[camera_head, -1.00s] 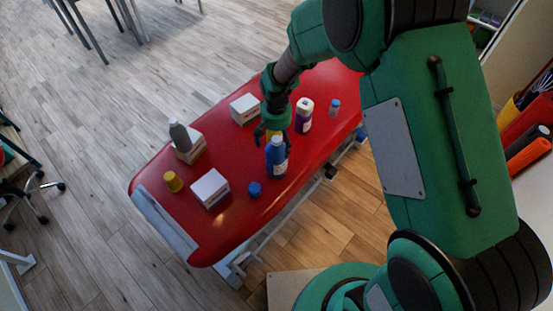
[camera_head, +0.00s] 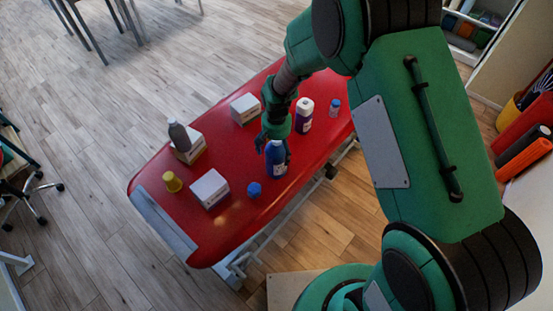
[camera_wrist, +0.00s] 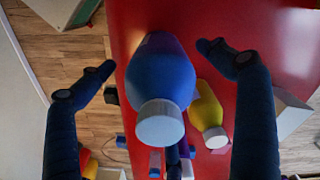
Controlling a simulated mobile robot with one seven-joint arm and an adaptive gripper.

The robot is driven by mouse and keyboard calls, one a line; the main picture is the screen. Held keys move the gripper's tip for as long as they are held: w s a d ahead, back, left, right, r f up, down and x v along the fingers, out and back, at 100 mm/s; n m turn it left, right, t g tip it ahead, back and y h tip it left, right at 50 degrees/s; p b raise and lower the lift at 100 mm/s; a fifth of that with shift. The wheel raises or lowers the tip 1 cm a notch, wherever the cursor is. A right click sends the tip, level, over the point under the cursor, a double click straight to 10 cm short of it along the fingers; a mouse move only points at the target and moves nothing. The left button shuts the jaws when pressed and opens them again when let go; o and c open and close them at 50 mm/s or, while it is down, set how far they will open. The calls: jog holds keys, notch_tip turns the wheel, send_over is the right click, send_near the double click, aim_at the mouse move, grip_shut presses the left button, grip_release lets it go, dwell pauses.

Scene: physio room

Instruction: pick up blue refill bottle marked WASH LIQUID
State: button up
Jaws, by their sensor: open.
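The blue refill bottle (camera_head: 276,160) with a white label stands upright on the red treatment table (camera_head: 225,235). In the wrist view the blue bottle (camera_wrist: 163,75), with its pale cap towards the bottom of the picture, lies between my two dark fingers. My gripper (camera_head: 274,140) is open at the bottle's upper part in the head view. In the wrist view the fingers of my gripper (camera_wrist: 158,62) stand apart on either side of the bottle, with gaps visible at both sides. The label's words are too small to read.
A yellow bottle (camera_wrist: 205,108) stands close beside the blue one. A white-and-purple bottle (camera_head: 304,115), a small blue-capped bottle (camera_head: 334,108), a blue cap-like item (camera_head: 254,189), a yellow item (camera_head: 172,181), white boxes (camera_head: 209,188) and a grey bottle (camera_head: 179,136) share the table.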

aim_at(277, 145)
dwell(0.3)
jog(key=c, duration=2.1)
jog(key=shift+o, duration=0.2)
jog(key=shift+w+r, duration=0.1)
jog(key=shift+r, duration=0.15)
jog(key=shift+r+p, duration=0.4)
jog(key=shift+r, duration=1.1)
jog(key=shift+s+r, duration=0.2)
jog(key=shift+s, duration=0.05)
jog(key=s+d, duration=0.2)
jog(key=s, duration=0.5)
jog(key=s+d+r+p, duration=0.1)
jog(key=s+d, duration=0.1)
jog(key=s, duration=0.6)
jog(key=shift+p, duration=0.3)
jog(key=shift+r, duration=0.1)
